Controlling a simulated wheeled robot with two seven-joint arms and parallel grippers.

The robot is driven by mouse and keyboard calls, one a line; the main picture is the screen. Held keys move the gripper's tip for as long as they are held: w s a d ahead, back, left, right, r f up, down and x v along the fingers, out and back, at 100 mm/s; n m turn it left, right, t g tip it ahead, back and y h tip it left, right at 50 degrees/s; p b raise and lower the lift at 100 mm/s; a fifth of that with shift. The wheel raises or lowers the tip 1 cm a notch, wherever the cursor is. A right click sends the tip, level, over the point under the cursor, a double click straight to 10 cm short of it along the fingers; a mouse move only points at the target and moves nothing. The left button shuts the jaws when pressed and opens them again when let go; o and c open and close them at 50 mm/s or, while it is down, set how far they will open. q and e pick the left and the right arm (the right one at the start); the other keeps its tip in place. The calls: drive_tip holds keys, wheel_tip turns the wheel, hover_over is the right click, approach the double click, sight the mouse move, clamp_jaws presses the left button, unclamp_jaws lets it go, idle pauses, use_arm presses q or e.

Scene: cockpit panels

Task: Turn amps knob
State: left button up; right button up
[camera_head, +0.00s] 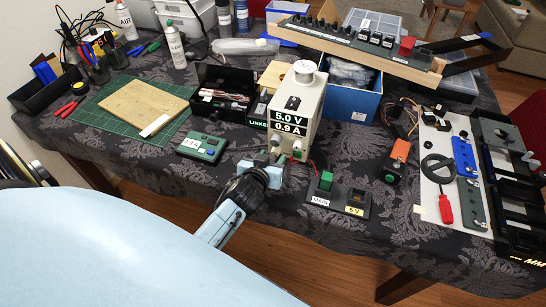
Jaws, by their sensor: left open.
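The beige power supply box (312,107) stands near the middle of the table, its front panel reading 5.0 V and 0.9 A. Two small knobs sit low on that front, a left knob (276,140) and a right knob (297,146); I cannot tell by label which is the amps knob. My left gripper (272,158) is open just in front of and below the knobs, its fingertips overlapping the lower part of the front. Whether a finger touches a knob cannot be told. My right gripper is not in view.
A switch box with a green button (325,181) lies to the right. A black tool box (224,87) is behind left. A green cutting mat (93,116) carries a wooden board.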

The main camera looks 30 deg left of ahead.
use_arm(q)
drive_tip(key=shift+x, duration=1)
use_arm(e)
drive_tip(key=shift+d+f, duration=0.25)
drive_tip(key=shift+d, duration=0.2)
